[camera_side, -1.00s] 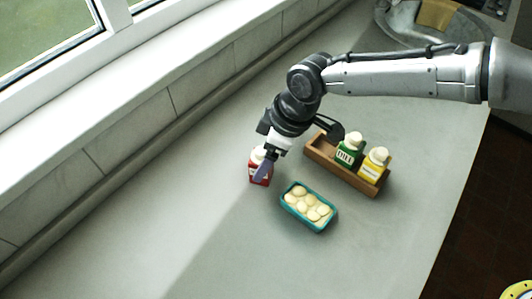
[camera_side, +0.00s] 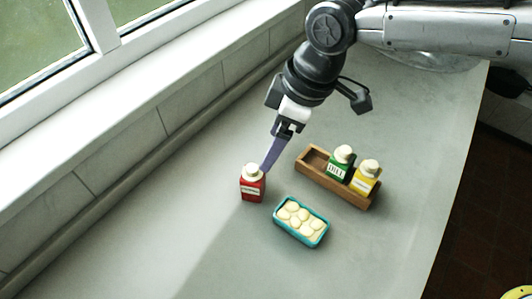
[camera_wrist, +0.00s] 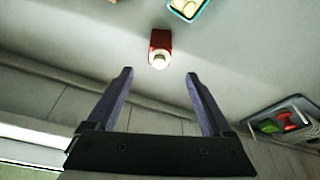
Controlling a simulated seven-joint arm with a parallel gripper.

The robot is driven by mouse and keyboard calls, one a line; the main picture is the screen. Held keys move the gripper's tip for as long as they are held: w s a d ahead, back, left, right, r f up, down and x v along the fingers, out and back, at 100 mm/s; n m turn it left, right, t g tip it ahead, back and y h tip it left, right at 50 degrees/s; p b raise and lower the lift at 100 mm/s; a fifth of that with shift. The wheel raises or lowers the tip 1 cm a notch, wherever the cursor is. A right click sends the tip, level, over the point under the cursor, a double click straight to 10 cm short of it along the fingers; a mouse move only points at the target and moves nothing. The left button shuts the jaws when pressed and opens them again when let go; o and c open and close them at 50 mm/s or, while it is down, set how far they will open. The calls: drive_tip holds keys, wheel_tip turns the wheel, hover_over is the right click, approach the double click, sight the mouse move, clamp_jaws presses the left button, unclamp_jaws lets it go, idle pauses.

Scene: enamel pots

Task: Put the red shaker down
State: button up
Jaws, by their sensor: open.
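The red shaker (camera_side: 252,186) with a cream cap stands upright on the grey counter, left of the teal dish. In the wrist view the red shaker (camera_wrist: 160,45) shows beyond the fingertips, cap towards me, clear of both fingers. My gripper (camera_side: 268,166) is above and just right of the shaker in the side view, with a purple finger slanting down near its cap. In the wrist view my gripper (camera_wrist: 158,73) has its two purple fingers wide apart with nothing between them.
A wooden rack (camera_side: 325,180) holds a green shaker (camera_side: 340,162) and a yellow shaker (camera_side: 366,177); its left end is empty. A teal dish (camera_side: 301,222) of pale round pieces sits in front. The window wall runs along the left. The counter's near left is clear.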

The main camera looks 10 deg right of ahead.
drive_tip(key=shift+d+r, duration=0.2)
drive_tip(key=shift+r, duration=0.5)
drive_tip(key=s+d+r+m+t, duration=0.1)
drive_tip(key=d+r+m, duration=0.25)
drive_tip(key=d, duration=0.85)
drive_tip(key=s+d+r+m+t, duration=0.15)
drive_tip(key=d+r, duration=0.35)
drive_tip(key=d, duration=0.6)
drive_tip(key=s+d+f+m+t+h, duration=0.1)
drive_tip(key=s+d+m, duration=0.3)
drive_tip(key=s+d, duration=0.5)
drive_tip(key=s+d+f+m+h, duration=0.2)
drive_tip(key=s+d+f+m, duration=0.2)
drive_tip(key=s+d, duration=0.5)
drive_tip(key=shift+s+d+f+m+t, duration=0.15)
drive_tip(key=shift+d+f+m+t, duration=0.15)
drive_tip(key=shift+d, duration=0.35)
drive_tip(key=shift+o, duration=0.5)
